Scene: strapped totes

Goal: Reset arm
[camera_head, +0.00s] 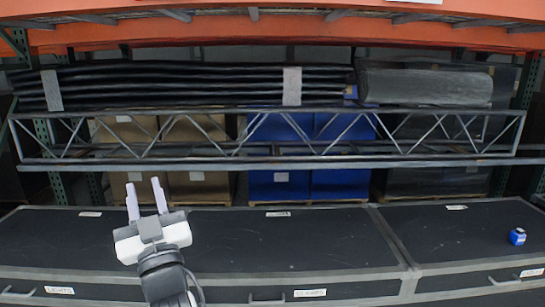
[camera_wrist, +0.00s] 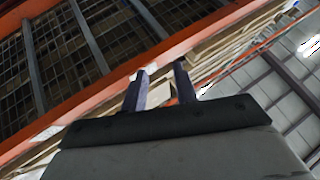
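My gripper (camera_head: 146,192) shows at the lower left in the head view, above the black case tops, with its two pale fingers pointing up. The fingers are apart with nothing between them. In the wrist view my gripper (camera_wrist: 158,80) also shows two separate fingers with a gap between them. Behind them are the orange rack beam (camera_wrist: 95,85) and the ceiling. No strapped tote can be made out for certain.
Black cases (camera_head: 290,240) with labels span the front. A small blue object (camera_head: 517,236) sits on the right one. Behind, a metal truss (camera_head: 270,162) crosses the rack, with black folded material (camera_head: 180,88) above it. Blue boxes (camera_head: 280,186) stand farther back.

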